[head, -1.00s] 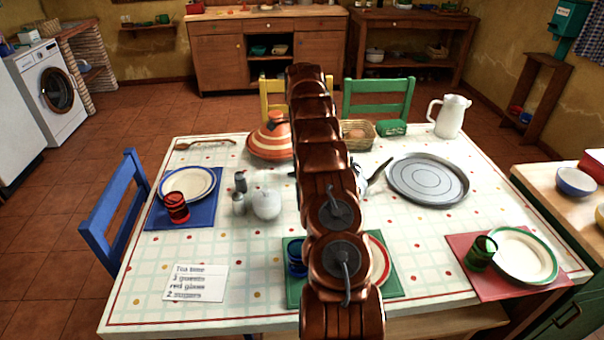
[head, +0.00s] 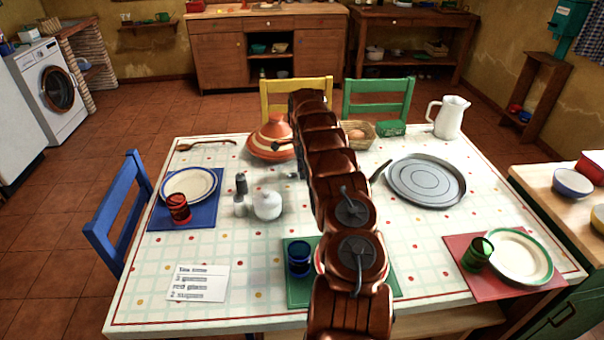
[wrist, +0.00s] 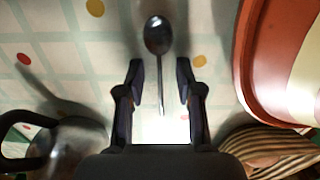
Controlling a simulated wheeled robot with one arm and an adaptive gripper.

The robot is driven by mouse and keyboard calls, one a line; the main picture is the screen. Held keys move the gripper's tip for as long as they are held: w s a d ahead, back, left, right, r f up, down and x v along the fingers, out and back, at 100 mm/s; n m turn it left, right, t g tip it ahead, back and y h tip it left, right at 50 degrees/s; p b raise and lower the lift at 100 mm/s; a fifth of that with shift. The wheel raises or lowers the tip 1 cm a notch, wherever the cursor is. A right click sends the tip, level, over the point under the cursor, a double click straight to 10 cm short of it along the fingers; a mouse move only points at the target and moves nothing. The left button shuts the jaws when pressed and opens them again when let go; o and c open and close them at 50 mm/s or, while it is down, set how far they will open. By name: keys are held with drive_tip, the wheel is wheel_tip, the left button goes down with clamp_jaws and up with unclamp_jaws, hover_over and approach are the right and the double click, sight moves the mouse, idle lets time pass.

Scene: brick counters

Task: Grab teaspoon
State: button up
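The teaspoon (wrist: 158,36), dark and shiny, lies on the checked tablecloth in the wrist view. Its bowl is at the top, beyond my fingertips, and its thin handle runs down between the fingers. My gripper (wrist: 161,78) is open, with one finger on each side of the handle and a visible gap to both. I cannot tell how high the fingers are above the cloth. In the head view my own arm hides my gripper, and I cannot make out the teaspoon there.
The orange tagine (wrist: 285,55) stands close on the right in the wrist view; it also shows in the head view (head: 270,144). A metal pot with a dark handle (wrist: 70,140) is at lower left. A striped basket (wrist: 278,140) is at lower right.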

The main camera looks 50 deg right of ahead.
clamp_jaws()
drive_tip(key=shift+r, duration=0.1)
idle(0.3)
